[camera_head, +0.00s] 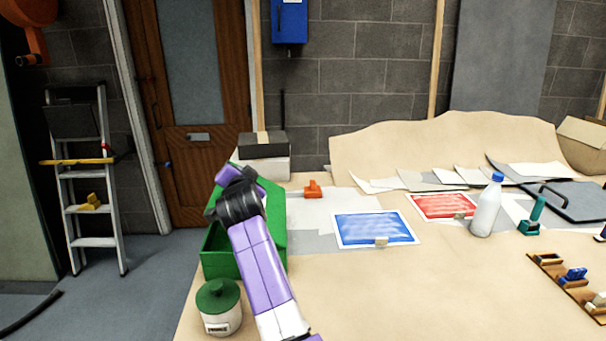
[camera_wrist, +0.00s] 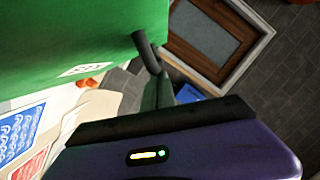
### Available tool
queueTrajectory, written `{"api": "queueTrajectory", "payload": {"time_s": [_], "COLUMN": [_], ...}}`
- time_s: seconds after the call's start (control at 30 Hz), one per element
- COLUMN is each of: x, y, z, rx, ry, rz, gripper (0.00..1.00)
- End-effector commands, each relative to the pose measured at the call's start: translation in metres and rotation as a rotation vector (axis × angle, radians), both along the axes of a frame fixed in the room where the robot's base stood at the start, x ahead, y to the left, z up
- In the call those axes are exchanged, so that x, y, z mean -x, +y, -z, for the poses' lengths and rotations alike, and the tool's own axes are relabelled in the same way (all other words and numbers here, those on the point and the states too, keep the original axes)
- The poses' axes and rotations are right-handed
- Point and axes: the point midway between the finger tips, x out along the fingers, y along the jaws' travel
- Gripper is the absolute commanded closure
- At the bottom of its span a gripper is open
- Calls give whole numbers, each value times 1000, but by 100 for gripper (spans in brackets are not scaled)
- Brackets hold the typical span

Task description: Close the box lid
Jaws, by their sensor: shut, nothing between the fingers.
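The green box (camera_head: 218,263) stands at the left end of the workbench, partly hidden by my purple and black arm. Its green lid (camera_head: 273,208) appears raised and tilted on the right side of the box, not lying flat over it; its exact angle is hard to tell. A broad green surface with a white label (camera_wrist: 65,40) fills the upper left of the wrist view. My gripper (camera_wrist: 150,62) is shut and empty, close beside the edge of this green surface; contact cannot be told. In the head view its fingertips are hidden behind my arm.
A white jar with a green lid (camera_head: 219,309) stands just in front of the box. Stacked boxes (camera_head: 263,155) are behind it. An orange clamp (camera_head: 313,190) and a blue sheet (camera_head: 375,229) lie to the right. The bench's front middle is clear.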

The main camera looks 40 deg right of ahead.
Motion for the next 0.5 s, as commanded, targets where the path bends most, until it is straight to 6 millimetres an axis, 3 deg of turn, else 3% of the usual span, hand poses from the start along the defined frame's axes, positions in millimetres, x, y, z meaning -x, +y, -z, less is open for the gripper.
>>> {"api": "queueTrajectory", "payload": {"time_s": [0.03, 0.5], "x": [-5, -31], "y": [8, 46], "z": [13, 67], "rx": [38, 355], "ry": [24, 239], "rz": [-3, -1], "gripper": [100, 100]}}
